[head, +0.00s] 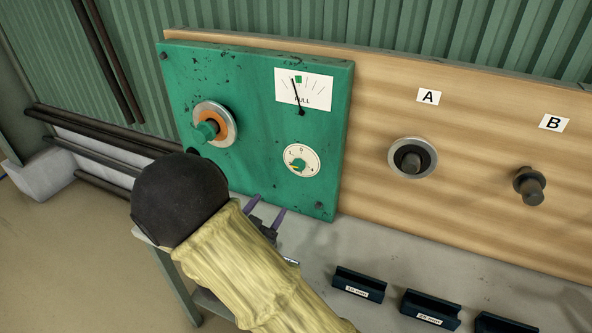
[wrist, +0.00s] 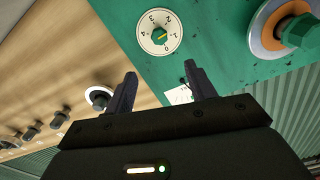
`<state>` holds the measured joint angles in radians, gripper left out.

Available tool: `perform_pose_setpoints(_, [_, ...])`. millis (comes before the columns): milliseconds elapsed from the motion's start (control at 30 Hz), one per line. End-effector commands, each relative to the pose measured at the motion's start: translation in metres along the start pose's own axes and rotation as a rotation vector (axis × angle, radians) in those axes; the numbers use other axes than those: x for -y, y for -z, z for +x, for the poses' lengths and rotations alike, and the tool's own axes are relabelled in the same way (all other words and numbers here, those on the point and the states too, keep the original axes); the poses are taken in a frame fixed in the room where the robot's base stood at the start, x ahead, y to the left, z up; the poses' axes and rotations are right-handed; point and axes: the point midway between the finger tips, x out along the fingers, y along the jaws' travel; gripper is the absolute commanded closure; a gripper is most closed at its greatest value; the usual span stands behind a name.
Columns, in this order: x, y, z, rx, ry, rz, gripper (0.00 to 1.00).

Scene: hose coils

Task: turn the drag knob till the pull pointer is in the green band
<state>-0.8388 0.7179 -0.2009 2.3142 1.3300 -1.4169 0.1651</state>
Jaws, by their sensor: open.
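The drag knob (head: 299,164) is a small green knob with a yellow mark on a round white numbered dial, low on the green panel (head: 240,178). It also shows at the top of the wrist view (wrist: 159,35). The pull gauge (head: 316,90) is a white plate above it; its black pointer leans slightly left, its tip at or just left of the small green band (head: 298,79). My gripper (head: 267,210) is open and empty, below and left of the knob, apart from it. In the wrist view its two fingers (wrist: 160,80) are spread below the dial.
A larger green knob on an orange and grey ring (head: 226,120) is at the panel's left. Wooden board to the right carries posts A (head: 412,161) and B (head: 530,188). Dark labelled holders (head: 358,284) stand on the grey bench (head: 345,240) at lower right.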

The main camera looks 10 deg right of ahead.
Motion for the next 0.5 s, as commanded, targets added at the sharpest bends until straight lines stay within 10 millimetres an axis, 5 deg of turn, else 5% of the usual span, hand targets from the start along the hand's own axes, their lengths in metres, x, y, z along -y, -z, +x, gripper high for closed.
perform_pose_setpoints(500, [0.0, 0.002, 0.018, 0.001, -0.003, 0.001, 0.45])
